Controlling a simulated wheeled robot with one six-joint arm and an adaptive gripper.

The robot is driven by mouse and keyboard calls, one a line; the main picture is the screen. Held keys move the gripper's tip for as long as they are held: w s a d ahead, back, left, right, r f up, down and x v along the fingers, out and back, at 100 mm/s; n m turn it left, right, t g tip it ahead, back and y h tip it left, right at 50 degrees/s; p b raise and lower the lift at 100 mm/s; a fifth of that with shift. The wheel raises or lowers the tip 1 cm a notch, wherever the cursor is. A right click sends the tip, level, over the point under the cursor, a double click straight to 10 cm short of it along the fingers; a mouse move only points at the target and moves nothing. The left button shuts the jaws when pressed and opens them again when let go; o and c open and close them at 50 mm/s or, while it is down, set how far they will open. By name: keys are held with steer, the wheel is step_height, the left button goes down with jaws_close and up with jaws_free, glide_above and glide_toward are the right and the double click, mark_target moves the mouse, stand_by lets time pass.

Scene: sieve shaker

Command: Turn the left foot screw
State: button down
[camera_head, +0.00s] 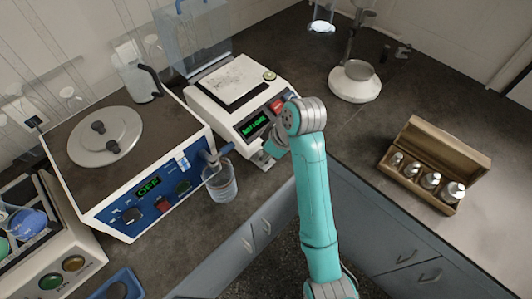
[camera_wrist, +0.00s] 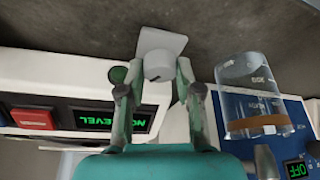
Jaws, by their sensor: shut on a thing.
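The foot screw (camera_wrist: 157,66) is a pale round knob with a dark mark on its face, in front of a light square plate. It sits between the two fingers of my gripper (camera_wrist: 158,80), which is shut on it. In the head view my gripper (camera_head: 272,152) reaches down to the near front corner of the white balance (camera_head: 225,115), and mostly hides the screw. The balance's display (camera_wrist: 110,119) shows green text that seems to read "NOT LEVEL". A red button (camera_wrist: 32,118) is beside the display.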

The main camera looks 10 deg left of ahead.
steer(key=m+t+h, duration=0.1)
steer(key=m, duration=0.2)
steer(key=m+t, duration=0.1)
steer(key=m, duration=0.2)
steer(key=shift+s+a+m+h, duration=0.1)
steer(key=shift+s+m+h, duration=0.05)
steer(key=shift+m+h, duration=0.2)
steer(key=m+h, duration=0.1)
steer(key=m, duration=0.1)
steer(key=m+h, duration=0.1)
steer(key=m, duration=0.2)
steer(key=shift+f+m+t, duration=0.1)
steer(key=shift+m+t, duration=0.15)
steer(key=shift+t, duration=0.15)
steer(key=c, duration=0.8)
jaws_free()
